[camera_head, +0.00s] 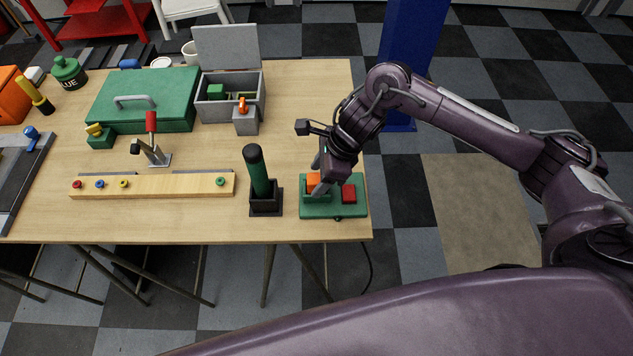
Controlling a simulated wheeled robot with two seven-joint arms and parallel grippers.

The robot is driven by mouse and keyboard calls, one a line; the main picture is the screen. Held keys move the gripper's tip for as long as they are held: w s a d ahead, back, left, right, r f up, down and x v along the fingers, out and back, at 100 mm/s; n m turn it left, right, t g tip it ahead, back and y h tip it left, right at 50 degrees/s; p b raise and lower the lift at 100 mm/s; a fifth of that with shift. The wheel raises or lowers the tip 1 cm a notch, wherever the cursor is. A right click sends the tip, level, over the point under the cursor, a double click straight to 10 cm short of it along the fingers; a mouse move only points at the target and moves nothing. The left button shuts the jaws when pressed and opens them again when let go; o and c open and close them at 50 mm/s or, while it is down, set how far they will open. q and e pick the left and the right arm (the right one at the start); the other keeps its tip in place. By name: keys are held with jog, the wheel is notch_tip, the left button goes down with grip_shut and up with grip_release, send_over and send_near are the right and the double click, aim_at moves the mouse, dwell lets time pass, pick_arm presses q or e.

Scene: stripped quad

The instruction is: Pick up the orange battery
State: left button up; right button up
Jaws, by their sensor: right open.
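The orange battery (312,180) sits in the left part of a green base (334,212) near the table's front right corner. A red block (348,194) sits on the same base, to its right. My right gripper (319,186) is open and points down right at the orange battery, its fingers overlapping it in the picture. The gripper hides part of the battery, and I cannot tell whether the fingers touch it. My left gripper is not in view.
A dark green cylinder (256,172) stands tilted in a black holder (266,203) left of the base. A wooden rail (150,186) with coloured rings lies further left. A grey open box (213,113) and a green case (165,105) stand behind.

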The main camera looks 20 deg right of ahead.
jog(key=shift+c, duration=0.2)
jog(key=c, duration=1.1)
jog(key=shift+c, duration=0.2)
